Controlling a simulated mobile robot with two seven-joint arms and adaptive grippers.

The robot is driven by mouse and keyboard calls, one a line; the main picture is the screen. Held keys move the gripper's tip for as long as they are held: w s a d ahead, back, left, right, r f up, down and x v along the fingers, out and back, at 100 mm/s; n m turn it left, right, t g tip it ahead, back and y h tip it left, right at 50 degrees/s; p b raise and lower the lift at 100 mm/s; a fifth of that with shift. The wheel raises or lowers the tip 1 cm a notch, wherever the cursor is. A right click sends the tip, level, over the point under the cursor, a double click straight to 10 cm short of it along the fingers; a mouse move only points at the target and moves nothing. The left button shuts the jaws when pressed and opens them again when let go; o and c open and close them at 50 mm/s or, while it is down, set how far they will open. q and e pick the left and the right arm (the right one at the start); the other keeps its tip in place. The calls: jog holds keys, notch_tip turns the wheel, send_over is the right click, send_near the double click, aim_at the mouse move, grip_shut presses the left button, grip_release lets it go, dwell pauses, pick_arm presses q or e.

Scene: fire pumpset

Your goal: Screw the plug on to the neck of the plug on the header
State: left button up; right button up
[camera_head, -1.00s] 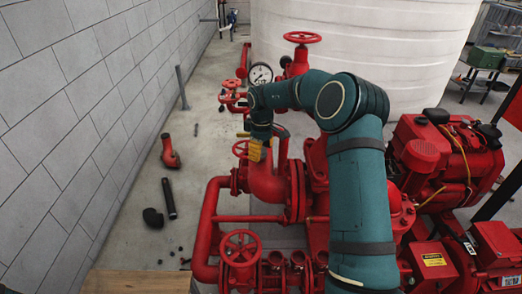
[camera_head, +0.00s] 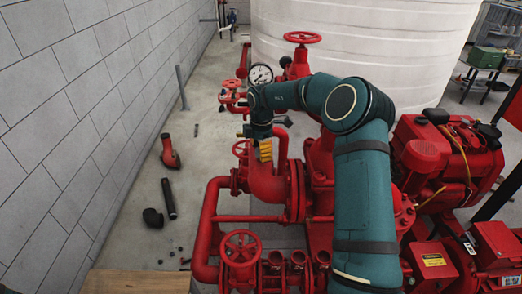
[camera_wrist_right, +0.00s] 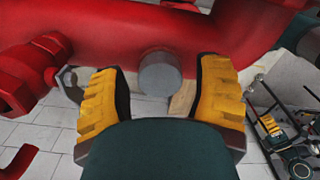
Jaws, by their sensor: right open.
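My right gripper (camera_head: 265,151) reaches over the red header pipe (camera_head: 268,186) in the head view, with its yellow fingers pointing down. In the right wrist view the gripper (camera_wrist_right: 160,70) is open, one yellow and black finger on each side of a grey round plug (camera_wrist_right: 160,74). The plug stands against the red header (camera_wrist_right: 180,22) between the fingertips, with a gap to each finger. The neck is not visible behind the plug, so I cannot tell how far it is screwed on. My left gripper is not in view.
A red handwheel valve (camera_head: 240,247) and a pressure gauge (camera_head: 260,74) stand close to the arm. The red engine (camera_head: 445,160) is at right. A black pipe (camera_head: 169,198) and a red fitting (camera_head: 170,152) lie on the floor near the grey wall (camera_head: 70,110).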

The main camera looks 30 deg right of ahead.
jog(key=n, duration=0.9)
dwell(0.3)
grip_shut()
jog(key=m, duration=0.4)
jog(key=shift+m, duration=0.3)
